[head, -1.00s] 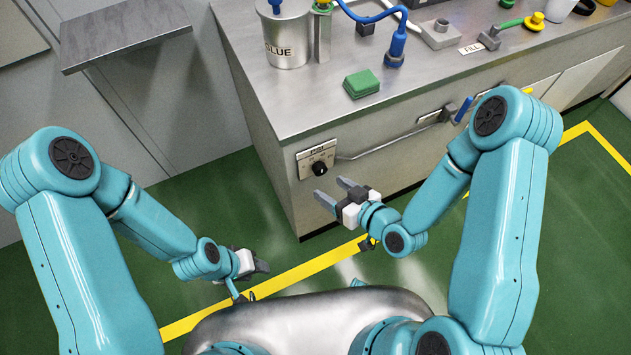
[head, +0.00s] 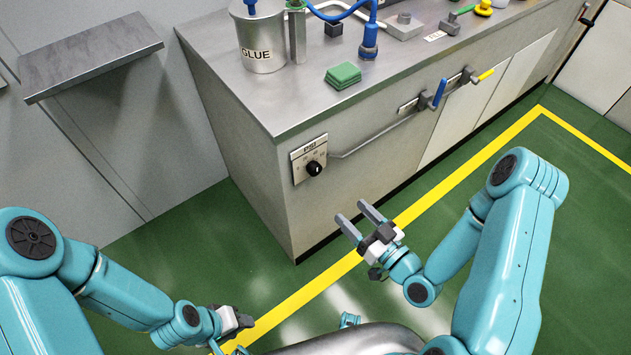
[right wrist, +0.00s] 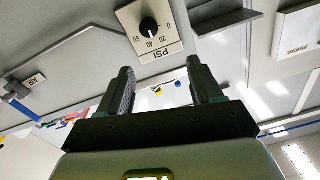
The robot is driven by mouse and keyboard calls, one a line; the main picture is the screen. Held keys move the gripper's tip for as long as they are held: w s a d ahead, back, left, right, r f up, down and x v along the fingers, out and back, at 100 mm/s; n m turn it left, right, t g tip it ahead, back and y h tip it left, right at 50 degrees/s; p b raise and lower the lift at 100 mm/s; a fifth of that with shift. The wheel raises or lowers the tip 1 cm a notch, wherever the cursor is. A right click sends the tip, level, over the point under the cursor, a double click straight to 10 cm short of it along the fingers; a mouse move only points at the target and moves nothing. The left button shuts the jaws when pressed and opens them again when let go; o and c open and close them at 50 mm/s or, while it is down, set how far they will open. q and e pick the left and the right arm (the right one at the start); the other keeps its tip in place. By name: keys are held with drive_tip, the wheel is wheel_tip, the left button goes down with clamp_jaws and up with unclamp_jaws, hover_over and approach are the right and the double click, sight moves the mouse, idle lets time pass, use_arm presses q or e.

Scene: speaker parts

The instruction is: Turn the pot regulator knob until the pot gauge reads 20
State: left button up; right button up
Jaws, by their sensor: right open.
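The regulator knob (head: 314,168) is a black round knob on a pale PSI plate (head: 307,148), on the near end of the counter's front. In the right wrist view the knob (right wrist: 149,26) shows with a scale marked 0, 20, 40 and 60; its exact setting is too small to read. The steel glue pot (head: 262,48) stands on the counter above; I make out no separate gauge on it. My right gripper (head: 351,211) is open and empty, below and right of the knob, apart from it. My left gripper (head: 243,321) is low at the left, far from the knob; its jaws are unclear.
A pipe (head: 370,143) runs from the plate to a blue-handled valve (head: 438,94) and a yellow-handled one (head: 484,75). A green block (head: 342,76) lies on the counter (head: 285,115). A grey shelf (head: 90,55) juts out at upper left. The green floor before the counter is clear.

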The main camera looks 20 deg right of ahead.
drive_tip(key=f, duration=0.1)
approach(318, 171)
drive_tip(key=shift+h, duration=0.3)
drive_tip(key=x, duration=0.9)
drive_tip(key=shift+w+a+r+p, duration=0.1)
drive_tip(key=shift+a+r+p, duration=0.05)
drive_tip(key=shift+a+p, duration=0.2)
